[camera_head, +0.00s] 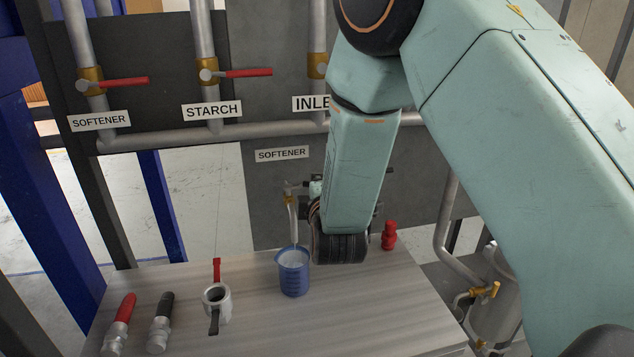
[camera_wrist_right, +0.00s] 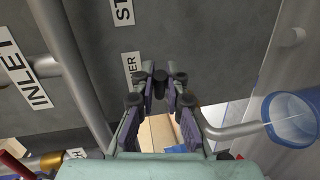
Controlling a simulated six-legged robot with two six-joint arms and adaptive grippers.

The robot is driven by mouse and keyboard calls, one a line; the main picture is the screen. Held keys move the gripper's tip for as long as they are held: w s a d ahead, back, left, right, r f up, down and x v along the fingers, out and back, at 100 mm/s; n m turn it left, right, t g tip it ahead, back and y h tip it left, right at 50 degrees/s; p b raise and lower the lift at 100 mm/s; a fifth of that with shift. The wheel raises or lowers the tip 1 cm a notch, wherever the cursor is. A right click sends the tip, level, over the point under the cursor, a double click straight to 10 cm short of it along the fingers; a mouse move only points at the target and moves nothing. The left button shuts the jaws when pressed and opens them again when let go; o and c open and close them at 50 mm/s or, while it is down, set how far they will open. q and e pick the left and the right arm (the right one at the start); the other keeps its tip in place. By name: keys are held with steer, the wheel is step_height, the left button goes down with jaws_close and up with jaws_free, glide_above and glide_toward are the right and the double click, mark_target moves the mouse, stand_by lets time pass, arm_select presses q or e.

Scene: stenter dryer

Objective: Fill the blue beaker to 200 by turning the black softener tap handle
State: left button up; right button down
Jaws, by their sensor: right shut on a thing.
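The blue beaker (camera_head: 293,274) stands upright on the table under the softener tap (camera_head: 291,200). Whitish liquid shows inside, but I cannot read its level against the marks. A thin pale stream seems to run from the spout into the beaker, and a pale line also shows at the beaker in the right wrist view (camera_wrist_right: 292,118). My right gripper (camera_wrist_right: 160,76) is shut on the black softener tap handle (camera_wrist_right: 160,88), of which only the dark end shows between the fingertips. In the head view my right wrist hides most of the gripper and handle. My left gripper is not in view.
A red part (camera_head: 389,235) stands right of my wrist. Pipes (camera_head: 230,134) with red-handled valves run behind.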

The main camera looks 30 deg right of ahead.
steer(key=shift+s+a+r+m+h, duration=0.15)
steer(key=shift+a+m+h, duration=0.1)
steer(key=shift+m+h, duration=0.35)
steer(key=shift+s+g+h+p, duration=0.1)
steer(key=shift+g+h+p, duration=0.2)
steer(key=shift+g, duration=0.1)
steer(key=c, duration=1.4)
jaws_free()
steer(key=shift+o, duration=0.2)
